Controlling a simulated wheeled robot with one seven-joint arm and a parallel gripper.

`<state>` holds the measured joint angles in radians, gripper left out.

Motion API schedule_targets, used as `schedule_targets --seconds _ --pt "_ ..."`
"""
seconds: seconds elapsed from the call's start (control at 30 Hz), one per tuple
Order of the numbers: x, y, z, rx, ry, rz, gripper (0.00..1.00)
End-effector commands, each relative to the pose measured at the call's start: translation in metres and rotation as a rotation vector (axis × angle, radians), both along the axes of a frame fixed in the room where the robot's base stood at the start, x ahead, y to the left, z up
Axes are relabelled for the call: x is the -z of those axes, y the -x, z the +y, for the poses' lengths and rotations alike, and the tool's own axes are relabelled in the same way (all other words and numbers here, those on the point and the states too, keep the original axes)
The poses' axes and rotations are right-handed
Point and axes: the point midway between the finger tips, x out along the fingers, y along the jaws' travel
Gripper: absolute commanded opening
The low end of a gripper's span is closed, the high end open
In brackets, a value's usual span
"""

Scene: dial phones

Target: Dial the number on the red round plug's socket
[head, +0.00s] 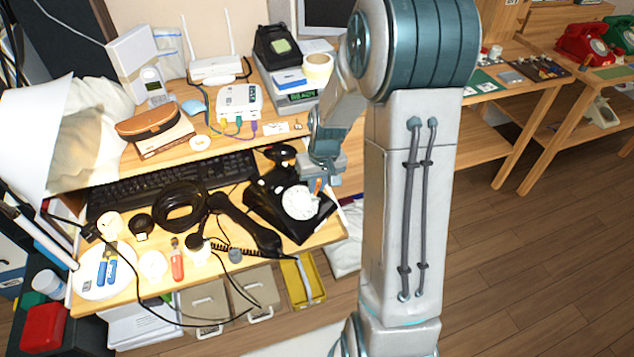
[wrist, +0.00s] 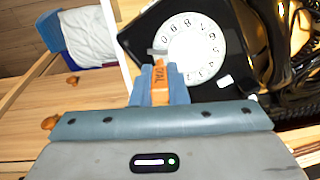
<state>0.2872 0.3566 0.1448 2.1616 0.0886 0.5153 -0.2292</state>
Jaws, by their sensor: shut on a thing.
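A black rotary phone (head: 262,203) with a white dial (head: 300,202) stands at the right of the desk. Its handset (head: 245,226) lies off the body to the left. In the wrist view the dial (wrist: 190,48) shows black digits around its rim. My gripper (head: 320,180) is over the dial's right upper edge. It is shut on an orange stick (wrist: 160,85) with dark lettering, whose tip is at the dial's edge; I cannot tell whether it touches. A white box (head: 238,99) has green, yellow and purple plugs along its front. I cannot make out a red round plug or its socket number.
A keyboard (head: 165,184), a coiled black cable (head: 180,206), pliers (head: 107,266) and a red-handled tool (head: 177,264) crowd the desk. A white router (head: 215,68) and a device with a green display (head: 300,96) stand behind. Floor is open at right.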

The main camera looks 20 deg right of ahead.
Motion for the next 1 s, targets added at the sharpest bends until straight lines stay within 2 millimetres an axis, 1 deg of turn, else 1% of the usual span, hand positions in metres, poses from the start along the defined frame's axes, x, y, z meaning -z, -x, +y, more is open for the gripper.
schedule_targets --seconds 0.17,0.27,0.8,0.9,1.0 --pt "-0.001 0.000 0.000 0.000 0.000 0.000 0.00" --pt "-0.005 0.001 -0.001 0.001 0.000 -0.001 0.00" --pt "-0.062 0.022 -0.014 0.001 0.000 0.000 0.00" --pt "-0.065 0.025 -0.015 0.001 0.000 0.000 0.00" --pt "-0.064 0.025 -0.015 0.000 0.000 0.000 0.00"
